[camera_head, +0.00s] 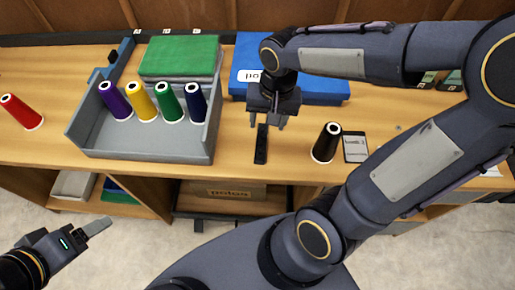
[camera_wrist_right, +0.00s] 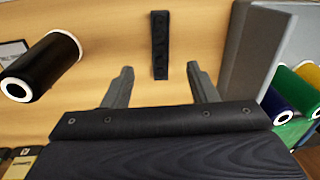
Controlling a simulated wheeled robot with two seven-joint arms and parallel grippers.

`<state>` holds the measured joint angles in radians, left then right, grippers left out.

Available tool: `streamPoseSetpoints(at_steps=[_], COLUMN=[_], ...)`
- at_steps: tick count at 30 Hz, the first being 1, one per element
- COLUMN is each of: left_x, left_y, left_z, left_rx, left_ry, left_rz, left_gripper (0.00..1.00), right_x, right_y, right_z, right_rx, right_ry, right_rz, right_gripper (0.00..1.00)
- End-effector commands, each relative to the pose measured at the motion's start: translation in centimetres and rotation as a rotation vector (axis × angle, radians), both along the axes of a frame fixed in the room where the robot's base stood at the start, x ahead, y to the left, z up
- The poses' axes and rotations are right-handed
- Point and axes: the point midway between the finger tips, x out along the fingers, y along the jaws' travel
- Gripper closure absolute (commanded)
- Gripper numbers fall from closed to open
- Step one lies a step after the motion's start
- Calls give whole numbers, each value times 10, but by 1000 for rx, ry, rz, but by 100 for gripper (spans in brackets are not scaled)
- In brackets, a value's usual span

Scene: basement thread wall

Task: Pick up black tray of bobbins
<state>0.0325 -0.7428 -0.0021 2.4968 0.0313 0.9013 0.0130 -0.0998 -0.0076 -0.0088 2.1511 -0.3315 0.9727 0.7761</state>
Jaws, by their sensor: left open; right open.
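The black tray (camera_head: 261,146) is a small narrow dark strip lying on the wooden bench. It also shows in the right wrist view (camera_wrist_right: 160,45), lengthwise at top centre; I cannot make out single bobbins in it. My right gripper (camera_head: 267,123) is open above the bench, at the tray's far end. In the right wrist view its two fingers (camera_wrist_right: 160,72) stand apart, with the tray ahead between their lines and nothing held. My left gripper (camera_head: 98,228) is open and empty, off the front edge at lower left, above the floor.
A grey bin (camera_head: 150,147) with several coloured cones is left. A blue box (camera_head: 318,97) lies behind. A red cone (camera_head: 21,112) is far left.

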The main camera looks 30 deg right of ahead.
Motion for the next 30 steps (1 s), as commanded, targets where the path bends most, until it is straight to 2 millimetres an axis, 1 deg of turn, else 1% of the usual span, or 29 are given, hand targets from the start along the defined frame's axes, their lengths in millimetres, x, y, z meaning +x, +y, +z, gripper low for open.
streamPoseSetpoints(at_steps=[1,3,6,17,22,25,30], left_x=[0,0,0,0,0,0,0], left_y=[0,0,0,0,0,0,0], left_z=[-10,-14,-16,-19,-21,-22,-22], left_rx=[0,0,0,0,0,0,0], left_ry=[0,0,0,0,0,-1,0], left_rz=[0,0,0,0,0,0,0], left_gripper=[31,31,31,31,31,31,31], right_x=[9,17,24,25,24,24,25], right_y=[2,3,5,2,0,0,0], right_z=[-18,-30,-40,-79,-106,-115,-117], right_rx=[-24,-52,-75,-81,-81,-81,-80], right_ry=[32,57,74,81,82,81,78], right_rz=[-16,-46,-72,-83,-81,-81,-82], right_gripper=[47,47,47,47,47,47,47])
